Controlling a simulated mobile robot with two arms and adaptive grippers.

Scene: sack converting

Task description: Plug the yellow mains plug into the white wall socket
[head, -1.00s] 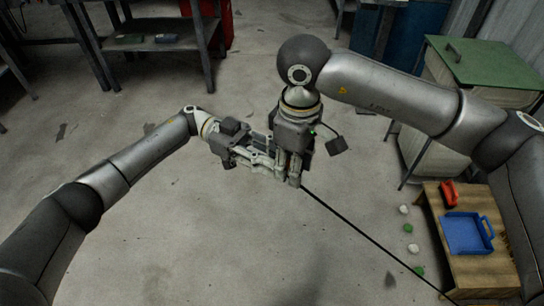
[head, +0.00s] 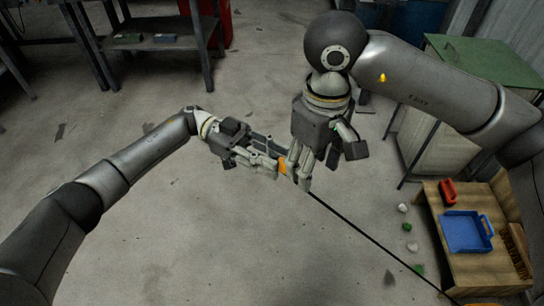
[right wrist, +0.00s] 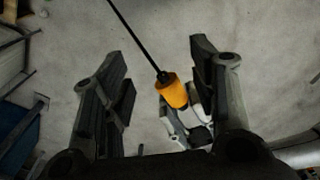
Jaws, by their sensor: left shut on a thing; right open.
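The yellow mains plug (head: 283,165) is small in the head view, between my two grippers. It also shows clearly in the right wrist view (right wrist: 172,93), with its black cable (right wrist: 133,39) running up and left. My left gripper (head: 273,166) is shut on the plug; its fingers show behind it in the right wrist view. My right gripper (head: 298,176) is open. In the right wrist view its two fingers stand wide apart on either side of the plug, the plug nearer the right finger. The white wall socket is not seen in either view.
The cable runs down right across the floor towards a wooden bench (head: 490,268) with a blue tray (head: 466,232) and a red object (head: 448,191). Several small white and green pieces lie beside it. A green-topped cabinet (head: 485,62) stands at right. The floor at centre is clear.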

